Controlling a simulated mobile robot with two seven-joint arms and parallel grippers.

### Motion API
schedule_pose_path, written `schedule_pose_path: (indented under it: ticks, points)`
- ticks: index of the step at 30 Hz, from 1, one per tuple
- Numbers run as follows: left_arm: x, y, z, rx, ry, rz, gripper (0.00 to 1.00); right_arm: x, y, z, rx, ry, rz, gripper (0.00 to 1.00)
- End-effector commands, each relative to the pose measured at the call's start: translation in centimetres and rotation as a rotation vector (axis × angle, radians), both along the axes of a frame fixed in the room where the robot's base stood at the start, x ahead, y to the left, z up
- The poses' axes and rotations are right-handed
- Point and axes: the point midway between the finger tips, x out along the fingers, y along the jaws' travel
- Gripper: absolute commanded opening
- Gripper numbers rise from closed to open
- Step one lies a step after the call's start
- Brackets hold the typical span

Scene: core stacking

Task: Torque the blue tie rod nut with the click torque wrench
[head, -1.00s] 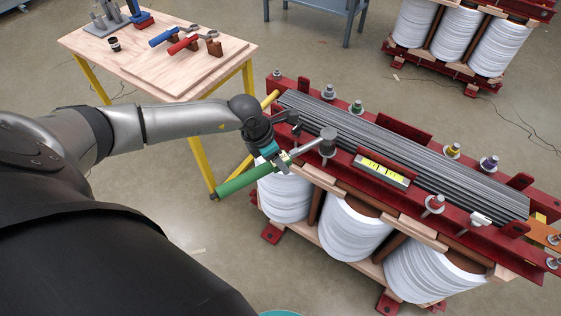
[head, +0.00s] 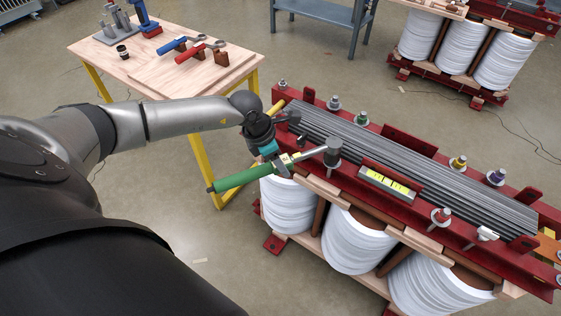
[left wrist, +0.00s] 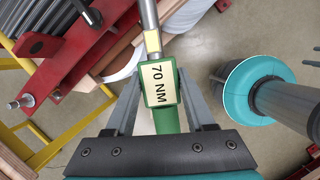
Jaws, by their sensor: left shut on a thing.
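The click torque wrench has a green handle (head: 242,179) and a steel shaft ending in a dark socket head (head: 333,155). The socket stands upright over the red frame's near rail at its left part. My left gripper (head: 281,164) is shut on the wrench at the shaft end of the handle. The left wrist view shows its two fingers (left wrist: 160,100) on both sides of the green wrench body, with a "70 NM" label (left wrist: 159,84). No blue nut shows; whatever is under the socket is hidden. My right gripper is not in view.
The red frame (head: 405,215) carries a grey laminated core (head: 420,160), a yellow spirit level (head: 388,182), and green (head: 361,118), yellow (head: 458,162), purple (head: 496,176) and red (head: 440,215) nuts. White coils (head: 355,240) stand below. A wooden table (head: 150,70) with tools stands back left.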

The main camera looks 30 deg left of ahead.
Motion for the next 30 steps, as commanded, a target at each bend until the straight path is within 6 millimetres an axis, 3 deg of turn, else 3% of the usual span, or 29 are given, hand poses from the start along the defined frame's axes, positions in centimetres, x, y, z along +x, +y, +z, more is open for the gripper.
schedule_pose_path:
  ticks: [1, 19, 30]
  points:
    - [0.5, 0.6, 0.9, 0.010, -0.014, 0.005, 0.00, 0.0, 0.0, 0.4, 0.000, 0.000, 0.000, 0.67]
    - [0.3, 0.1, 3.6, 0.000, -0.010, 0.002, 0.00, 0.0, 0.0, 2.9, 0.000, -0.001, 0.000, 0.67]
    - [0.3, 0.0, 3.8, -0.002, -0.009, 0.001, 0.00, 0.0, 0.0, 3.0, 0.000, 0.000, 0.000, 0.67]
